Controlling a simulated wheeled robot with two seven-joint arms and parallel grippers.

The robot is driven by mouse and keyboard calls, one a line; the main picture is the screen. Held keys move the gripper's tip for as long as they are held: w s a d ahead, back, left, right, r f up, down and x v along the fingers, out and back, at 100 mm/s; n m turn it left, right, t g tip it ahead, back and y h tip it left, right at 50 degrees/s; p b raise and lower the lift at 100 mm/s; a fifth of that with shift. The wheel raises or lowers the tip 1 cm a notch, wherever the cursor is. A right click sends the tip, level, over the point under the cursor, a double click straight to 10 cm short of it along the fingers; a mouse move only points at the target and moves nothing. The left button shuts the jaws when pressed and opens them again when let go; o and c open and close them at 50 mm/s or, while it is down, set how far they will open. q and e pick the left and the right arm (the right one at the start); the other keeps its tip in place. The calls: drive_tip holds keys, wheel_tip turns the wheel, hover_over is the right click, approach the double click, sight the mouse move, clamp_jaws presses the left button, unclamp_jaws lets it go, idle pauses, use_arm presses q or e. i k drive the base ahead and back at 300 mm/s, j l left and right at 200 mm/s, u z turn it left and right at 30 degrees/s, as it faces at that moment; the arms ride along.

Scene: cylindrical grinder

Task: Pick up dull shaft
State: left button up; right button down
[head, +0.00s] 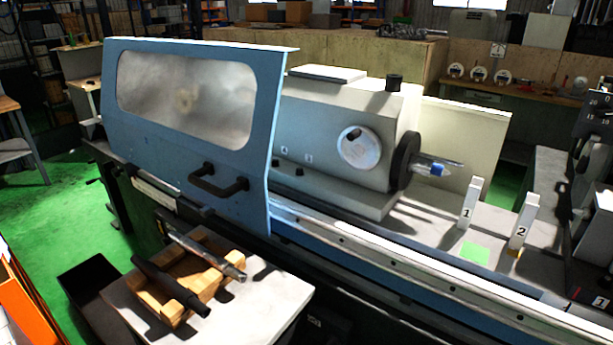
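Two shafts lie side by side across a wooden cradle (151,303) on a small light-topped table at the lower left. The nearer one is a dark, matte shaft (170,286), which looks like the dull shaft; its right end overhangs the cradle. The farther one is a shinier grey metal shaft (205,256) with a narrower right end. Both rest tilted in the picture, running from upper left to lower right, and appear apart. Neither of my grippers is in view, and nothing is touching the shafts.
The table top (262,300) is bare to the right of the cradle. Behind it stands the grinder with a blue sliding guard (150,160) and black handle (218,182). White posts marked 1 (469,204) and 2 (523,222) stand at right. A dark bin (95,290) sits left.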

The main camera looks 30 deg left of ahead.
sight(185, 297)
drive_tip(key=u, duration=1.9)
